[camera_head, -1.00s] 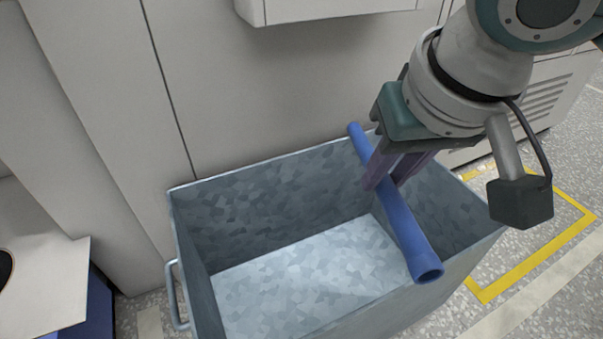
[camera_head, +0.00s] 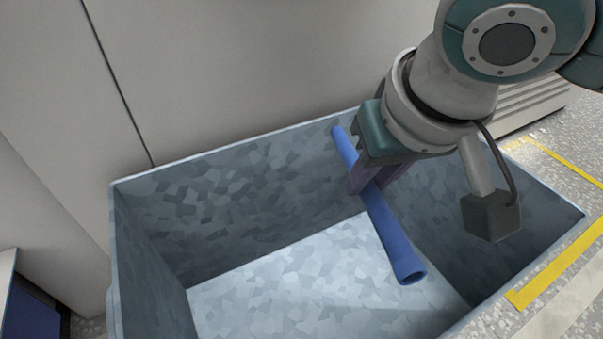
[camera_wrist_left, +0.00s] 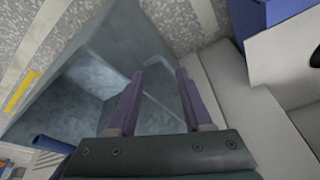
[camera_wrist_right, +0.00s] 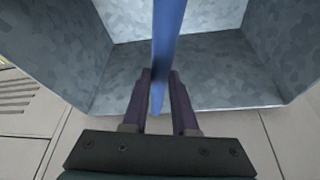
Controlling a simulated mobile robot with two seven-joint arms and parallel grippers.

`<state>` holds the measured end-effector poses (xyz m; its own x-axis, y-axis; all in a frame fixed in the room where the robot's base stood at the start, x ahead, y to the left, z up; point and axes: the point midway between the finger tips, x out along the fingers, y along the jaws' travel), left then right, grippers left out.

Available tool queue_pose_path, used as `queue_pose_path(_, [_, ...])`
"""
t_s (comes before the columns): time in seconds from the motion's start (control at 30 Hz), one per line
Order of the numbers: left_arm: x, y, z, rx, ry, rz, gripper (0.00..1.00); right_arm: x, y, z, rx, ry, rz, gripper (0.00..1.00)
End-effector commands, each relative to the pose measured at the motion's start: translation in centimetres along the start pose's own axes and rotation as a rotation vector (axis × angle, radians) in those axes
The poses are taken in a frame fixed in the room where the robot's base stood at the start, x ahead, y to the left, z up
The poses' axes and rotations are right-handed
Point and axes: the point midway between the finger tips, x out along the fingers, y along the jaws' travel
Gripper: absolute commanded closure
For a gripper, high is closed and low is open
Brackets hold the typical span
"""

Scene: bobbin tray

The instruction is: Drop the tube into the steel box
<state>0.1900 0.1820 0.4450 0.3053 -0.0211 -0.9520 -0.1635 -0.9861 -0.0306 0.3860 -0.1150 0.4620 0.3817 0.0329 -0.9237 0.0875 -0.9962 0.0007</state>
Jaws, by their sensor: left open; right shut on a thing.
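In the right wrist view the tube (camera_wrist_right: 168,40) runs between the shut fingers (camera_wrist_right: 160,92), with the box floor beyond. In the left wrist view my left gripper (camera_wrist_left: 158,88) is open and empty, beside the outside of the steel box (camera_wrist_left: 100,45). An end of the tube (camera_wrist_left: 52,144) shows there at lower left. My left gripper is out of the head view.
A grey cabinet wall (camera_head: 240,70) stands right behind the box. A yellow floor line (camera_head: 560,265) lies to its right. A blue object (camera_head: 32,315) stands at the lower left. The inside of the box looks empty where visible.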

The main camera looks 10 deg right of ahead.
Motion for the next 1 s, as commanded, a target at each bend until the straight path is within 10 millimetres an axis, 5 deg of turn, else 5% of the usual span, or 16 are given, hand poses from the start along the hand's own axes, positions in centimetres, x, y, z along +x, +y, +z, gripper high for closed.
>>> queue_pose_path(0.03, [1.7, 0.0, 0.5, 0.002, 0.0, -0.001, 0.5, 1.3, 0.0, 0.5, 0.0, 0.002, 0.0, 1.0])
queue_pose_path(0.2, [3.8, 0.0, 1.2, 0.006, -0.001, -0.004, 0.5, 2.6, 0.0, 1.1, -0.001, 0.002, 0.0, 1.0])
queue_pose_path(0.6, [4.3, -0.1, 1.4, 0.007, -0.001, -0.006, 0.5, 2.8, 0.0, 1.1, 0.0, 0.0, 0.0, 1.0])
queue_pose_path(0.63, [4.3, -0.1, 1.4, 0.007, -0.001, -0.006, 0.5, 2.8, 0.0, 1.1, 0.0, 0.0, 0.0, 0.72])
queue_pose_path(0.93, [4.3, 0.0, 1.4, 0.004, 0.0, -0.003, 0.5, 2.8, 0.0, 1.2, 0.0, 0.0, 0.0, 0.39])
queue_pose_path(1.0, [4.3, 0.1, 1.4, 0.002, 0.0, -0.002, 0.5, 2.8, 0.0, 1.2, 0.0, 0.0, 0.0, 0.38])
